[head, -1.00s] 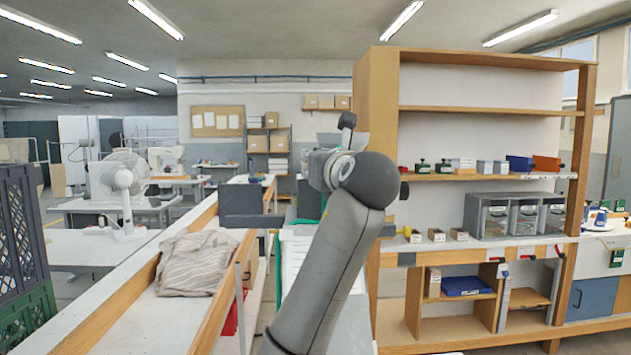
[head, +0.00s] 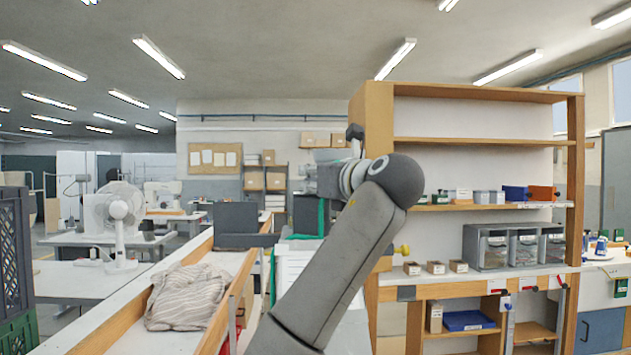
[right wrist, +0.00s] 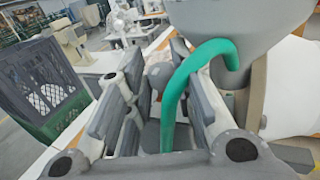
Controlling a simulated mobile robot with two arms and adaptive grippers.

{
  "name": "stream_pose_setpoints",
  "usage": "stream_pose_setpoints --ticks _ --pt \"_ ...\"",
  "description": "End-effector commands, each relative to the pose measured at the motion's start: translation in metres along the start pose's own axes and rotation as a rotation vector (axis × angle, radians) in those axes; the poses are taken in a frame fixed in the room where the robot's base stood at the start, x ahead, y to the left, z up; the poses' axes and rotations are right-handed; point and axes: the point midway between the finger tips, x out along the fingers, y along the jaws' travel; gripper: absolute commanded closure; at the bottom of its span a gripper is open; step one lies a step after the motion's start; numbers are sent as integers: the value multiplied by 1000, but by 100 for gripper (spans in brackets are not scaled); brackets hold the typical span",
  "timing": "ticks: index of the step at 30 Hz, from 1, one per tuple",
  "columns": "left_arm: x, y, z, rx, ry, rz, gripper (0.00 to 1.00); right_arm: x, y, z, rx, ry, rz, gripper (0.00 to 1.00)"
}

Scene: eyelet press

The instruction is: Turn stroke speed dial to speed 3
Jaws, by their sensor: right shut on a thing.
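My right gripper (right wrist: 155,77) shows in the right wrist view with its two dark fingers either side of a small grey part (right wrist: 152,134), and it is shut on it. I cannot tell whether this part is the stroke speed dial; no dial face or speed marks can be read. A green hose (right wrist: 211,49) curves down in front of the fingers from a large grey body (right wrist: 240,18). In the head view my right arm and wrist cover the gripper, and a piece of the green hose (head: 321,217) shows beside them. My left gripper is not in view.
A grey panel (head: 237,217) stands left of my arm, above a wood-edged bench with a striped cloth (head: 187,296). A yellow knob (head: 402,250) shows right of my arm. A wooden shelf unit (head: 371,115) stands at right. Dark crates (head: 17,240) stand at far left.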

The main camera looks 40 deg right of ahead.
Motion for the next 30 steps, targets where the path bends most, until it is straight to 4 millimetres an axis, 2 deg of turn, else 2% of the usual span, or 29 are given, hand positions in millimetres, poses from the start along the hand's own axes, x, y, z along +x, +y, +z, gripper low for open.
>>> stream_pose_setpoints --ticks 2,3,7,20,30 --pt "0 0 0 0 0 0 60 0 0 -1 0 3 0 100" --pt "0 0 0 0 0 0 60 0 0 -1 0 3 0 75" --pt "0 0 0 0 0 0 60 0 0 -1 0 2 0 58" --pt "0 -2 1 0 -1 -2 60 -4 -1 1 1 -2 -4 57" --pt "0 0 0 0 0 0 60 -50 1 0 0 -2 -2 57"
